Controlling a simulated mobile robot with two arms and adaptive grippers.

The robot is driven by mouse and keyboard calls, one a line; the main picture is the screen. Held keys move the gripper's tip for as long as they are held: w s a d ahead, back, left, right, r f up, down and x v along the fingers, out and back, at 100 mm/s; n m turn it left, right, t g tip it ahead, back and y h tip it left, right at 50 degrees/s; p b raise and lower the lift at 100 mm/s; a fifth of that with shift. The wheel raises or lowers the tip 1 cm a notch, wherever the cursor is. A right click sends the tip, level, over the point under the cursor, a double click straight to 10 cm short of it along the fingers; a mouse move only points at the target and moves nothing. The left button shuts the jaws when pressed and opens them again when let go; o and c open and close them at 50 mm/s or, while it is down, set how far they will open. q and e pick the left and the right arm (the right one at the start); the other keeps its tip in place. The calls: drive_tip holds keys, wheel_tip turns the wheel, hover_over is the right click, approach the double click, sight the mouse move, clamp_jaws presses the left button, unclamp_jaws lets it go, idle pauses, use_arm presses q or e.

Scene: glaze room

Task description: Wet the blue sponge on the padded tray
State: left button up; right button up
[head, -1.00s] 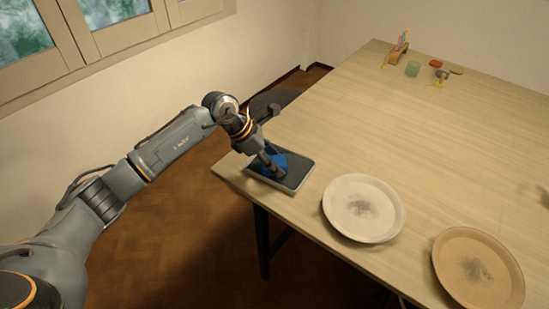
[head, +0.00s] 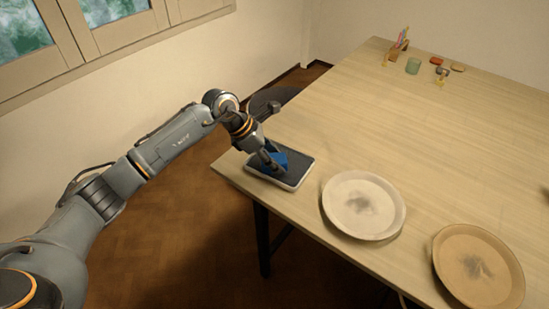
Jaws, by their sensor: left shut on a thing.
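My left gripper (head: 271,160) reaches down over the padded tray (head: 299,173) at the near left corner of the table. It is shut on the blue sponge (head: 283,160), which shows as a tilted blue patch beside and behind the fingers. The tray has a dark pad and a pale rim. The fingers hide part of the sponge, and I cannot tell whether its lower edge touches the pad. My right gripper cannot be made out.
A pale round dish (head: 345,222) stands right of the tray, and a tan dish (head: 455,262) stands farther right. A dark shape shows at the right picture edge. The table middle is clear.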

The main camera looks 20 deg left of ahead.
sight(275, 158)
use_arm(q)
drive_tip(key=shift+s+f+b, duration=0.1)
drive_tip(key=shift+f+b, duration=0.05)
drive_tip(key=shift+b, duration=0.15)
idle(1.3)
wheel_tip(275, 158, up, 2)
drive_tip(key=shift+r+p, duration=0.1)
drive_tip(key=shift+p, duration=0.45)
drive_tip(key=shift+r+p, duration=1.1)
drive_tip(key=shift+r, duration=1.4)
